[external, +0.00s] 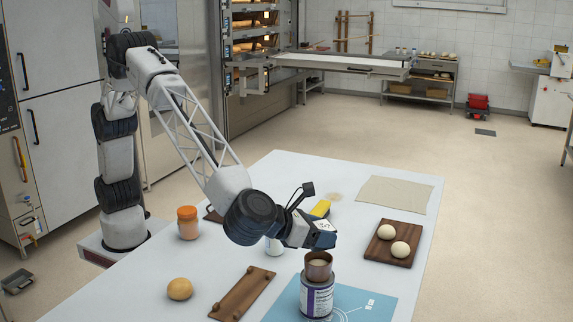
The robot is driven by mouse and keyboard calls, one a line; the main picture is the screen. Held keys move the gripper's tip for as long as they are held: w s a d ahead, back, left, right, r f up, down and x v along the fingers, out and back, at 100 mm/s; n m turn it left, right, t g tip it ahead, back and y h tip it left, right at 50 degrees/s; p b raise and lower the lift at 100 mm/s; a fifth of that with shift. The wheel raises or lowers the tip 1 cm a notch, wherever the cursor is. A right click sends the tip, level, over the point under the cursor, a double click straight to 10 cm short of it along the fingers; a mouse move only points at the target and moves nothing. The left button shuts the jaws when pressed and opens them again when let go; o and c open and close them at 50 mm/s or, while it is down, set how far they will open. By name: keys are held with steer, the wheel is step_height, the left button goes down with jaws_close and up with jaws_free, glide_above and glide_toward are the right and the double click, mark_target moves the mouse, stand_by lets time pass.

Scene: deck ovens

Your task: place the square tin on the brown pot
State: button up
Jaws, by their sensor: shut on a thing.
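My gripper (314,235) is at the end of the arm, above the middle of the table and just above and behind the brown pot in the picture. It is shut on a small dark blue and white block-like thing, which seems to be the square tin (326,241); the fingers partly hide it. The brown pot (318,268) is a small open round cup. It shows right at the top of a can with a purple and white label (317,299); I cannot tell whether it rests on the can or stands behind it. The tin is apart from the pot.
A blue mat (372,305) lies under the can. A dark board with two buns (383,255) is at right, a pegged wooden board (240,294) at left. A bun (179,289), an orange-lidded jar (188,224), a white jar (274,246) and a yellow object (320,209) stand nearby.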

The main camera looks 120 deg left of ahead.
steer(key=shift+f, duration=1.7)
steer(key=shift+f, duration=0.1)
steer(key=o, duration=1)
steer(key=shift+o, duration=0.2)
steer(key=shift+d, duration=0.1)
steer(key=v, duration=1.2)
